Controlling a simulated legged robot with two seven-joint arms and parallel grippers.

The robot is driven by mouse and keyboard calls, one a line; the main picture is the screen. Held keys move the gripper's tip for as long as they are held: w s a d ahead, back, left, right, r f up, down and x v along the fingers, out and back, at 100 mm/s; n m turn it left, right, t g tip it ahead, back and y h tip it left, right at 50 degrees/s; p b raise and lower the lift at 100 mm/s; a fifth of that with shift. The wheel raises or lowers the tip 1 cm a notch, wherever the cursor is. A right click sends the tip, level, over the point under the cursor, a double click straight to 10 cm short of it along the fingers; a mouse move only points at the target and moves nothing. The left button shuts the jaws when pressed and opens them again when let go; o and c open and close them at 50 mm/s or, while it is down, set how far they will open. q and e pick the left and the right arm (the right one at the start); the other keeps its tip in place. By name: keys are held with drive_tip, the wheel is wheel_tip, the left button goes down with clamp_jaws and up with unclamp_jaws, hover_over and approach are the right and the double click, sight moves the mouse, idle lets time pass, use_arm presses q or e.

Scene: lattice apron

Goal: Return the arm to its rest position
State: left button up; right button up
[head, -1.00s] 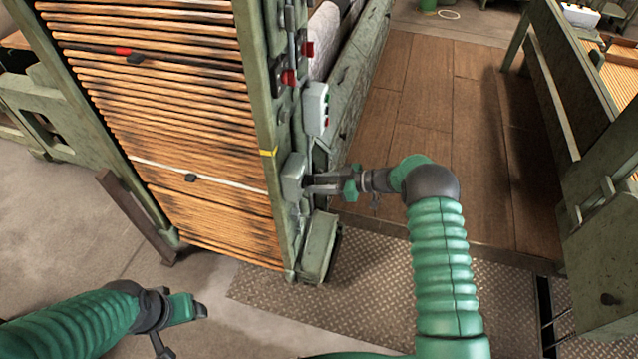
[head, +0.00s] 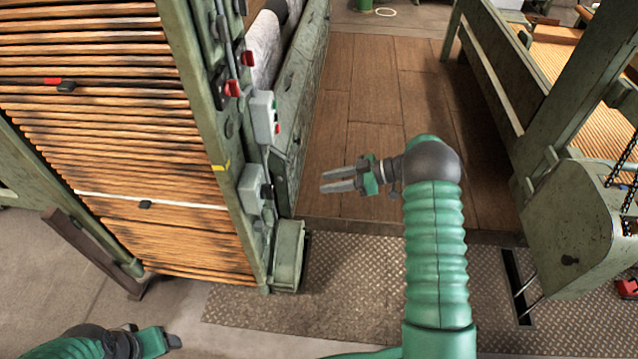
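My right arm (head: 435,240) comes up from the bottom in green ribbed sleeving and bends left at a dark elbow. My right gripper (head: 324,182) points left with its two grey fingers apart and nothing between them. It is clear of the grey box (head: 253,187) on the green machine post, with a gap between. My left gripper (head: 172,342) is low at the bottom left, above the concrete floor. It is small and partly cut off, and its finger gap cannot be made out.
The lattice machine (head: 130,140) with wooden slats fills the left. A control box (head: 264,117) and red switches (head: 232,88) sit on its post. Another green machine (head: 570,210) stands at right. Wooden boards (head: 365,100) and a tread plate (head: 340,275) lie between, clear.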

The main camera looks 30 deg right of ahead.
idle(0.3)
drive_tip(key=w+r+m+t+h, duration=0.4)
drive_tip(key=w+r+t+h, duration=0.15)
drive_tip(key=w+r, duration=0.25)
drive_tip(key=s+a+f+m+g+h, duration=0.2)
drive_tip(key=s+a+g, duration=0.1)
drive_tip(key=s, duration=0.7)
drive_tip(key=s+a+f+m+g+h, duration=0.1)
drive_tip(key=s+a+g, duration=0.3)
drive_tip(key=s, duration=0.6)
drive_tip(key=s+a+f+m+g+h, duration=0.2)
drive_tip(key=s+a+f+m+g, duration=0.1)
drive_tip(key=s, duration=0.8)
drive_tip(key=a+m, duration=0.1)
drive_tip(key=a, duration=0.1)
drive_tip(key=shift+a+f+h, duration=0.35)
drive_tip(key=shift+f, duration=0.05)
drive_tip(key=shift+a+r, duration=0.1)
drive_tip(key=shift+a, duration=0.25)
drive_tip(key=shift+d, duration=0.25)
drive_tip(key=shift+a, duration=0.1)
